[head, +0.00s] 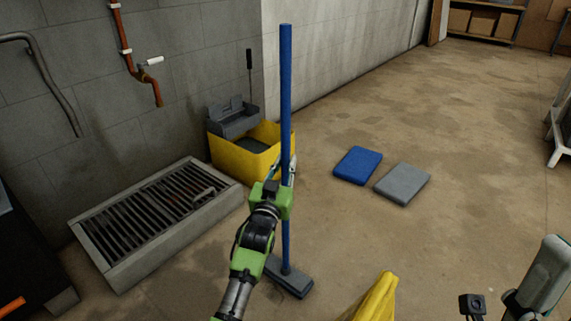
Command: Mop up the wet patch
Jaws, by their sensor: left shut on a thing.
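My left gripper (284,184) is shut on the blue pole of a mop (286,95), about midway along it. The pole stands nearly upright. Its flat grey head (290,278) is low at the floor, partly behind my left arm; I cannot tell if it touches. A yellow bucket (233,160) with a grey wringer (232,121) stands behind the mop against the wall. The floor (430,120) is brown and blotchy, and I cannot make out a distinct wet patch. My right gripper is not clearly seen.
A raised drain with a dark grate (150,215) lies left of the mop. A blue pad (358,165) and a grey pad (402,183) lie on the floor to the right. A yellow object (377,300) stands at the bottom edge. The floor beyond the pads is open.

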